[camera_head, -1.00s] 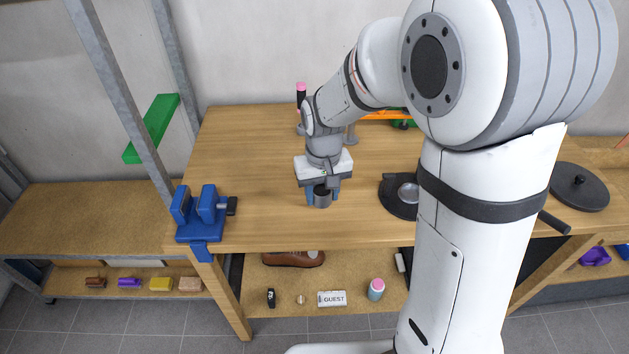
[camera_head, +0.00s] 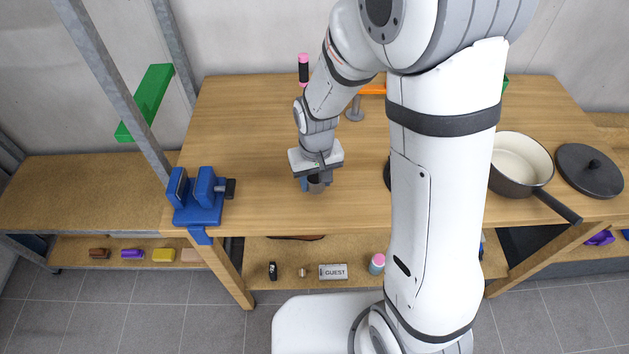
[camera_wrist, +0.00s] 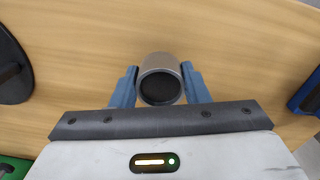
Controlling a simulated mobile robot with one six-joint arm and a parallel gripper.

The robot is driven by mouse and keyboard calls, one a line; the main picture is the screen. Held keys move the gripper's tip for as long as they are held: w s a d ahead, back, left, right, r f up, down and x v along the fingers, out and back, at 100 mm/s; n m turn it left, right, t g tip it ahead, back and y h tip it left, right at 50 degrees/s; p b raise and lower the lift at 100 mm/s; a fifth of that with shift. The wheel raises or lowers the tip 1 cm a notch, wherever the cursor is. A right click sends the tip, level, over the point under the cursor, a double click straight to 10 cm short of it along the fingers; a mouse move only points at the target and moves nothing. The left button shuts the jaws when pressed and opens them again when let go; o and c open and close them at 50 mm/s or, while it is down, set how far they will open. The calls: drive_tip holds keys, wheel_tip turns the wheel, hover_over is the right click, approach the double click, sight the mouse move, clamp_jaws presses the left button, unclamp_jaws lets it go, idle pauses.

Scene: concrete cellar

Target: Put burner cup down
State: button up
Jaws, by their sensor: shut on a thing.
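The burner cup (camera_wrist: 160,66) is a small grey metal cylinder with a dark open top. In the wrist view it sits between the two blue fingers of my gripper (camera_wrist: 159,86), which is shut on it. In the head view the cup (camera_head: 316,187) shows just in front of my gripper (camera_head: 315,182), over the left-middle part of the wooden workbench (camera_head: 260,125). I cannot tell whether the cup's base touches the bench top. A dark round plate (camera_wrist: 12,72) shows at the left edge of the wrist view; in the head view my arm hides most of it.
A blue vise (camera_head: 200,200) is clamped at the bench's front left corner. A pan (camera_head: 520,165) and a black lid (camera_head: 589,170) are at the right. A black and pink bottle (camera_head: 303,68) stands at the back. The bench between vise and cup is clear.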

sight(316, 178)
drive_tip(key=shift+f, duration=0.85)
drive_tip(key=shift+f, duration=0.2)
drive_tip(key=o, duration=1)
drive_tip(key=shift+r, duration=0.2)
wheel_tip(316, 178, up, 12)
drive_tip(key=shift+r+b, duration=0.1)
drive_tip(key=shift+b, duration=0.2)
drive_tip(key=s+d+r+m+t, duration=0.1)
drive_tip(key=s+d+r, duration=0.1)
drive_tip(key=s+d, duration=0.2)
drive_tip(key=s+d+r+t, duration=0.1)
drive_tip(key=s+d+r, duration=0.2)
drive_tip(key=s+d, duration=0.1)
drive_tip(key=s+d+r+m+t, duration=0.1)
drive_tip(key=s+d+r, duration=0.2)
drive_tip(key=s, duration=0.1)
drive_tip(key=shift+s+d+r+m, duration=0.1)
drive_tip(key=shift+d+r+m, duration=0.1)
drive_tip(key=shift+d+m, duration=0.15)
